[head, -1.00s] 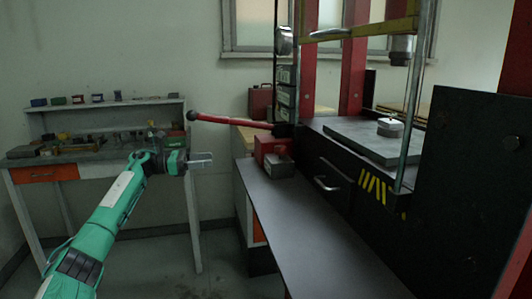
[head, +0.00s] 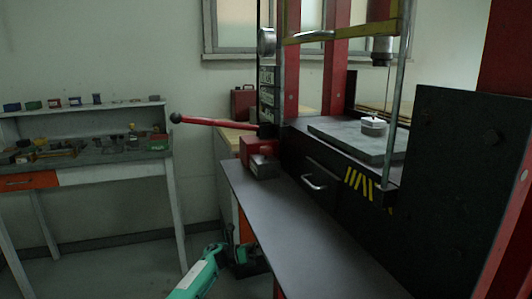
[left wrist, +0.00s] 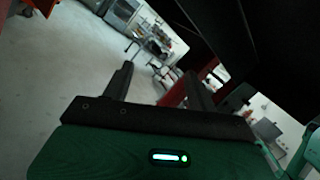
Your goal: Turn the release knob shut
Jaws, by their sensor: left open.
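I cannot make out the release knob for certain in either view. A press with red posts has a red pump block (head: 256,148) with a grey box (head: 264,166) at its left end. A red lever (head: 215,123) ending in a dark ball (head: 175,118) reaches left from it. My left arm comes in low, with its hand below the left edge of the dark shelf (head: 290,215), partly hidden by it. In the left wrist view my left gripper (left wrist: 159,88) is open, its dark fingers apart with nothing between them. My right gripper is out of view.
A drawer handle (head: 314,183) projects from the press front. A workbench (head: 110,168) with small items stands left. The floor between bench and press is open.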

